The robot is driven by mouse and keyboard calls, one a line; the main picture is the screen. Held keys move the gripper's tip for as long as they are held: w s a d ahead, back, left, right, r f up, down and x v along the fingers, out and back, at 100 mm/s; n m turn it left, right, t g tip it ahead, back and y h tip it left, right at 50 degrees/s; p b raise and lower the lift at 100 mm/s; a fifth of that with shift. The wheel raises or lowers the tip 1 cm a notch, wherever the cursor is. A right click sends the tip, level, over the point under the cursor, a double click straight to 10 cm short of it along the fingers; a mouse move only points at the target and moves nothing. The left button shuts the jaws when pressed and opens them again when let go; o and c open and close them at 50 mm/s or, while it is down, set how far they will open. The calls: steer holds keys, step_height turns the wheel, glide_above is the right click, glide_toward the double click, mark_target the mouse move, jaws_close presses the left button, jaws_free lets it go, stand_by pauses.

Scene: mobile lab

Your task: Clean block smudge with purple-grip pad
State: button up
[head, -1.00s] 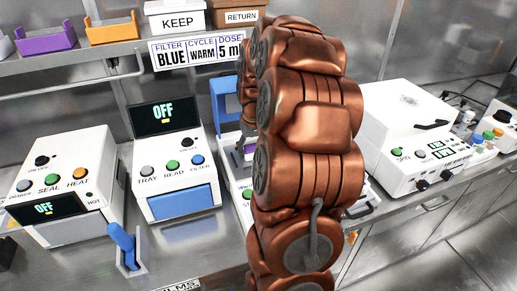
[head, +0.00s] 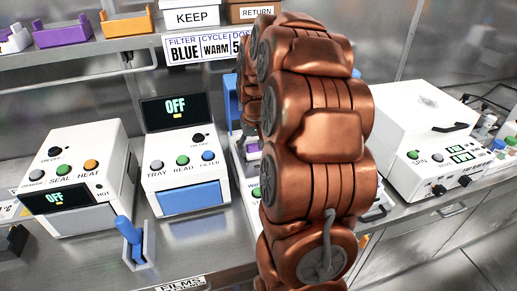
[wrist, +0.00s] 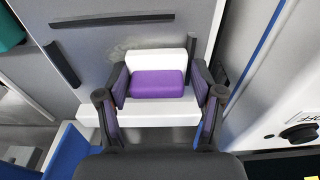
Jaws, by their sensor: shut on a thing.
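The pad has a purple grip (wrist: 158,84) and a white body (wrist: 163,62). It sits between the two dark fingers of my gripper (wrist: 159,100), which is shut on the purple grip. The pad is against or just over a grey plate (wrist: 90,60) with dark bars; I cannot tell whether it touches. A faint brownish smudge (wrist: 119,50) shows on the plate at the pad's upper left.
A white machine with a tray button (head: 185,170) and a sealer (head: 75,175) stand at the left. A larger white machine (head: 425,135) stands at the right. A blue lever (head: 130,232) rises from the front bench. A shelf with bins (head: 62,32) runs above.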

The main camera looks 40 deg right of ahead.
steer(key=shift+w+a+f, duration=0.1)
steer(key=shift+w+a, duration=0.05)
steer(key=shift+a, duration=0.2)
steer(key=shift+s+d, duration=0.3)
steer(key=shift+d, duration=0.05)
steer(key=shift+c, duration=0.5)
steer(key=shift+s+d+b, duration=0.2)
steer(key=shift+s+d, duration=0.05)
steer(key=shift+d, duration=0.3)
steer(key=shift+s+d+b, duration=0.2)
steer(key=shift+d, duration=0.3)
steer(key=shift+s+d+b, duration=0.3)
steer(key=shift+s+d, duration=0.15)
steer(key=shift+d, duration=0.3)
steer(key=shift+s+d+b, duration=0.25)
steer(key=shift+s+d, duration=0.2)
steer(key=shift+d, duration=0.3)
